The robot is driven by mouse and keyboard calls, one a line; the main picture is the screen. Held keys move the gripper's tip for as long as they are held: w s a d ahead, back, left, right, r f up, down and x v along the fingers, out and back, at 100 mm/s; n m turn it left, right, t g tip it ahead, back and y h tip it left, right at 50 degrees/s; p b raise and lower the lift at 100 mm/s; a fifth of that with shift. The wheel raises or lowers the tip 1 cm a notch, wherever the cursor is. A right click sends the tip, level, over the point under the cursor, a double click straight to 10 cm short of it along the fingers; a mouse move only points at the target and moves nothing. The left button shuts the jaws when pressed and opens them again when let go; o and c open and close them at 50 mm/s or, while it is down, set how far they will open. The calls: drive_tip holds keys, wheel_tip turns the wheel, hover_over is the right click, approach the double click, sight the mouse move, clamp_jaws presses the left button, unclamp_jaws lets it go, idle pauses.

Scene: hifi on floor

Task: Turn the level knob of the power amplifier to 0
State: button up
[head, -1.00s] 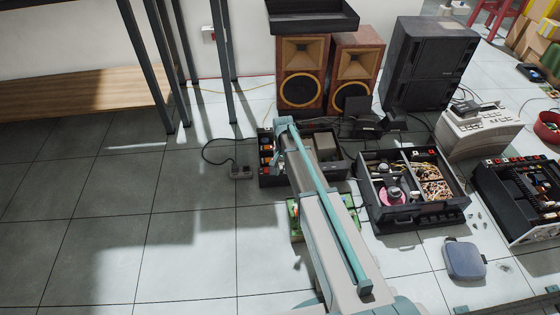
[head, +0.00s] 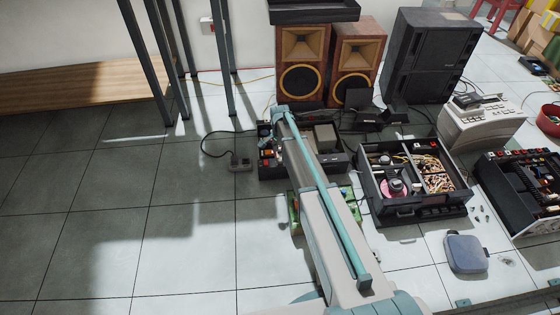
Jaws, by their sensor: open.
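Several opened black electronics units stand on the floor. One black unit (head: 338,160) is at the middle, partly covered by my arm. Another black unit (head: 402,210), with a pink disc and wiring inside, stands right of it. I cannot tell which unit is the power amplifier, and no level knob can be made out. My arm reaches from the bottom of the head view to the middle unit, its far end over that unit's back left part. My gripper is hidden beyond the arm, so its fingers and any contact cannot be seen.
A green circuit board (head: 295,214) lies under my arm. Wooden speakers (head: 303,45) and black speakers (head: 450,35) stand behind. A third opened unit (head: 515,180) and a blue-grey case (head: 466,253) are at right. Black legs (head: 222,60) stand left.

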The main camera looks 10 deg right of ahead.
sight(280, 159)
wheel_tip(280, 159, down, 4)
drive_tip(key=shift+f+b, duration=0.1)
drive_tip(key=shift+b, duration=0.45)
clamp_jaws()
